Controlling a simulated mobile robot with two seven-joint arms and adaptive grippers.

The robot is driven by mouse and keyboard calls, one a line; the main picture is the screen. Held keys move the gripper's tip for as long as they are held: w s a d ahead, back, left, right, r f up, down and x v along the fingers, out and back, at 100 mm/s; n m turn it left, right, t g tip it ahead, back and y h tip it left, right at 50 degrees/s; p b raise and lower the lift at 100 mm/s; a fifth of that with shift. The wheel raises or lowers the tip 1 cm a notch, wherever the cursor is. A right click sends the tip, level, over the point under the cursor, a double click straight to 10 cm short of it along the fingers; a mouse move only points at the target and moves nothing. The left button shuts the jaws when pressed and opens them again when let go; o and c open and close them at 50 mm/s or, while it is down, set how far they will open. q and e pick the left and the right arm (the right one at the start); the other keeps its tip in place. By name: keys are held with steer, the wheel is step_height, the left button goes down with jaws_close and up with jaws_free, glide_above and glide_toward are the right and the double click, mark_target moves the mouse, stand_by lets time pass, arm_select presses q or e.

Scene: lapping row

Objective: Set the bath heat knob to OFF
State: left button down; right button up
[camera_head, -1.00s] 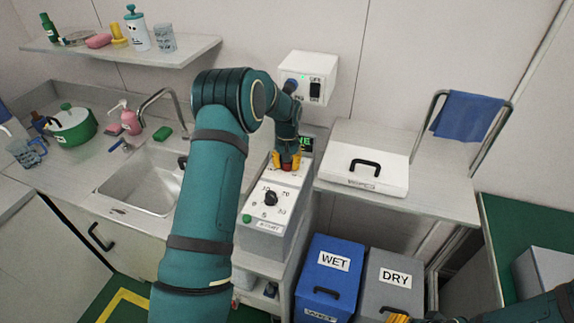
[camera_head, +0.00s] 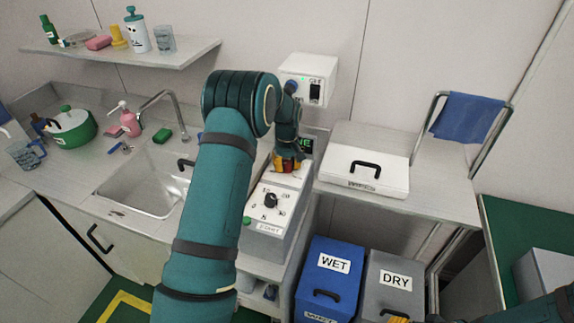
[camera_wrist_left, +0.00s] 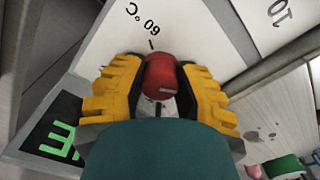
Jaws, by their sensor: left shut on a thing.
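A red knob (camera_wrist_left: 160,74) sits on the white sloping face of the bath unit (camera_head: 270,232). My left gripper (camera_head: 287,164) is at the upper part of this unit, its yellow fingers on either side of the red knob and shut on it. In the left wrist view a "60 °C" mark (camera_wrist_left: 143,27) shows upside down just beyond the knob. A small pale mark shows on the knob's near side; I cannot tell the exact setting. No OFF mark shows. My right gripper (camera_head: 398,319) is barely in view at the bottom edge.
A black dial knob (camera_head: 270,200) and green button (camera_head: 246,220) are lower on the unit. A green display (camera_head: 306,145) is behind. A white lidded box (camera_head: 365,171) stands right, a sink (camera_head: 147,185) left, blue WET (camera_head: 328,280) and grey DRY (camera_head: 388,285) bins below right.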

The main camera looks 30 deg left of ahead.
mark_target(287, 163)
arm_select(q)
steer(key=shift+s+d+f, duration=0.1)
steer(key=shift+f, duration=0.05)
steer(key=c, duration=0.6)
jaws_free()
steer(key=shift+r, duration=0.35)
step_height(287, 163, up, 12)
steer(key=shift+f, duration=0.25)
